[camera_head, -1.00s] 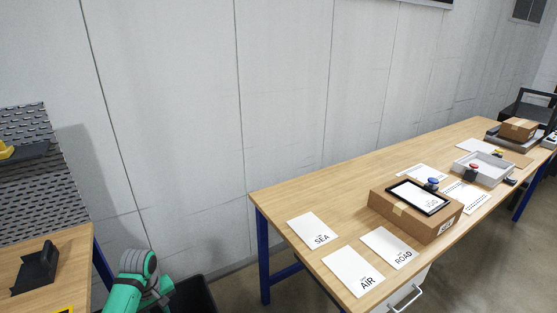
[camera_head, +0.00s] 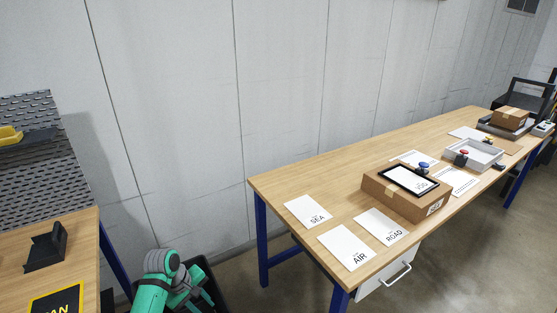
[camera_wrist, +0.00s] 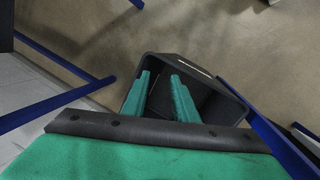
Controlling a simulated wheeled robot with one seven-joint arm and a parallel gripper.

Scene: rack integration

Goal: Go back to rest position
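My gripper (camera_wrist: 160,76) shows in the wrist view with its two green fingers apart and nothing between them. It points down over a black bin (camera_wrist: 215,92) on the floor, and I cannot tell how far its tips are above or inside it. In the head view my green and grey arm is at the bottom, in front of the bin (camera_head: 207,285), and hides part of it. The fingers cannot be made out there.
A long wooden table (camera_head: 290,180) on the right bears SEA, AIR and ROAD cards, a cardboard box (camera_head: 405,203) with a tablet (camera_head: 411,181), and a grey tray (camera_head: 474,156). A workbench (camera_head: 75,255) stands at left. Blue table legs flank the bin.

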